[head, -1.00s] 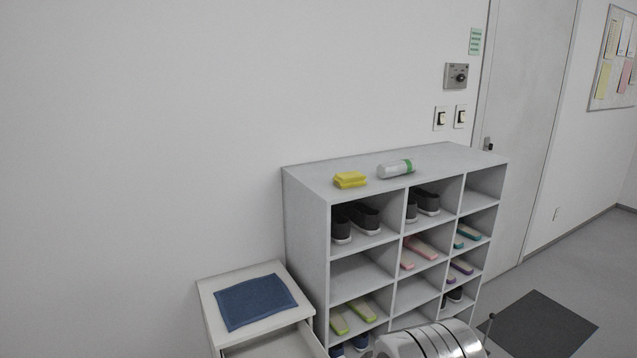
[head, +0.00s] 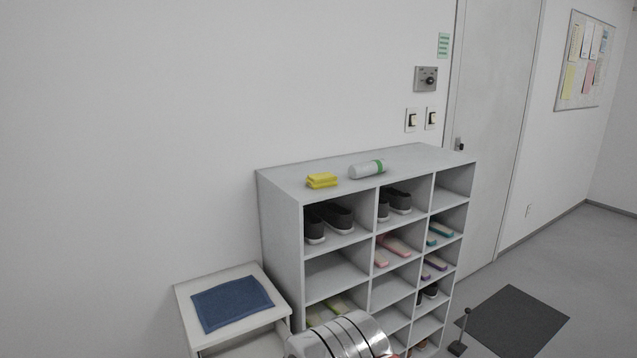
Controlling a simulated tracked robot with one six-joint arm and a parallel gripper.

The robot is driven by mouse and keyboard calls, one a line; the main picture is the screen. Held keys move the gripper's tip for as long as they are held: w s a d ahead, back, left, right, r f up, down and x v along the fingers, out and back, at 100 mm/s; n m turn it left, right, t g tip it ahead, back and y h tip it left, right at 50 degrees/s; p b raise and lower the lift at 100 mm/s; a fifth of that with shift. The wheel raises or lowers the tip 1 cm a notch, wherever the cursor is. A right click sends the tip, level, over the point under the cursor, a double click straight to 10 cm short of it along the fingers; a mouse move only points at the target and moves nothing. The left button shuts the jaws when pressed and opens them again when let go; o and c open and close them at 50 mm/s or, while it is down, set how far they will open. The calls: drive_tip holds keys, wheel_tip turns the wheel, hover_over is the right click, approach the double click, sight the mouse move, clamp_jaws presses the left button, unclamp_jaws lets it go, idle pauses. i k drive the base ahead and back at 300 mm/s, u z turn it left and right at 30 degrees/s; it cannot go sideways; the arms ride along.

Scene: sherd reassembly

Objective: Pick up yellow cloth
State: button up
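The yellow cloth (head: 322,180) is a small folded stack. It lies on the top of the grey shoe shelf (head: 284,179), near the front left. A shiny metal part of my own arm shows at the bottom edge, well below the cloth. My gripper's fingers are not in view.
The shelf's compartments hold dark shoes (head: 334,217) and coloured slippers (head: 397,245). A white stand with a blue cloth (head: 231,302) is at the lower left. A dark mat (head: 513,322) lies on the floor before the door (head: 487,130). Open floor lies at right.

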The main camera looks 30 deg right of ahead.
sight(325, 179)
drive_tip(key=z, duration=0.05)
drive_tip(key=i, duration=1)
drive_tip(key=u, duration=0.05)
